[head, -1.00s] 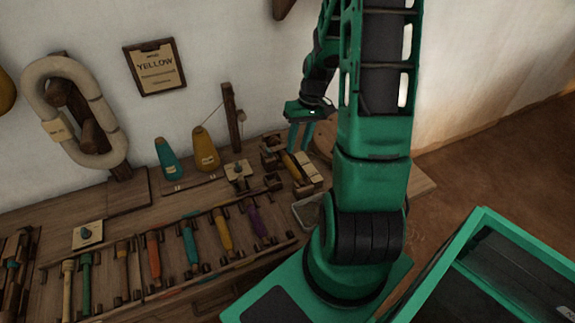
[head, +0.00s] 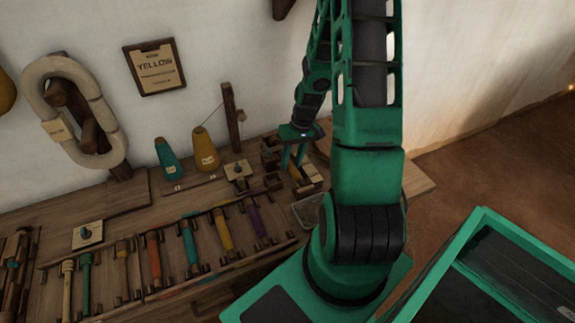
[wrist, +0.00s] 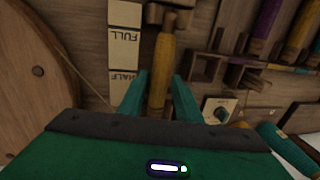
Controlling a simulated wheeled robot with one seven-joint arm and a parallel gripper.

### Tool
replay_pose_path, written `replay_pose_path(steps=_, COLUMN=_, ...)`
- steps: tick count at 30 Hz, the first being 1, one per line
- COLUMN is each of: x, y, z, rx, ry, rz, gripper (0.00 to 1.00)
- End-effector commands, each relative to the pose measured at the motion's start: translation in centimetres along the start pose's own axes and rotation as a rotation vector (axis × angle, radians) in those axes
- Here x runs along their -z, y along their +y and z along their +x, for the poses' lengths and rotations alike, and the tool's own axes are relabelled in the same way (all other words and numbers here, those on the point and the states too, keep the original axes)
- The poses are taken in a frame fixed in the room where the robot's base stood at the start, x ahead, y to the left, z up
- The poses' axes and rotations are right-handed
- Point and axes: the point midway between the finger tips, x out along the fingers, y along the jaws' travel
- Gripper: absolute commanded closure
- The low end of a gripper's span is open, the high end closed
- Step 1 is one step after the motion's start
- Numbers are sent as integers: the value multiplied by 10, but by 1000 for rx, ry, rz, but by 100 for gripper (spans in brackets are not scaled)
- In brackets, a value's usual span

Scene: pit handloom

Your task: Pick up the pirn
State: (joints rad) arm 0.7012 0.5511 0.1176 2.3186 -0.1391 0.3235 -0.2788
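A yellow pirn (wrist: 164,70) with a brown wooden end lies in a small wooden holder, seen in the wrist view. My gripper (wrist: 160,78) is open, with one green finger on each side of the pirn. The fingers look apart from it, with narrow gaps at both sides. In the head view my gripper (head: 293,157) is low over the holder at the right part of the bench, and it largely hides this pirn.
Beside the pirn are pale blocks marked FULL and HALF (wrist: 123,50) and a round wooden disc (wrist: 35,75). A rack of coloured pirns (head: 222,230) lies to the left. A teal cone (head: 168,158) and a yellow cone (head: 205,150) stand behind it. A wall card (head: 155,66) reads YELLOW.

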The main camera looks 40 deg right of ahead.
Motion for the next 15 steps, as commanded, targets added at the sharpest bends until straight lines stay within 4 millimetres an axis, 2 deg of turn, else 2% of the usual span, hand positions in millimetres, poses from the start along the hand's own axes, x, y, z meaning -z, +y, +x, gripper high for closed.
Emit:
replay_pose_path(steps=2, x=0, y=0, z=0, rx=0, ry=0, rz=0, gripper=69)
replay_pose_path(steps=6, x=0, y=0, z=0, rx=0, ry=0, rz=0, gripper=100)
replay_pose_path(steps=15, x=0, y=0, z=-1, rx=0, ry=0, rz=0, gripper=100)
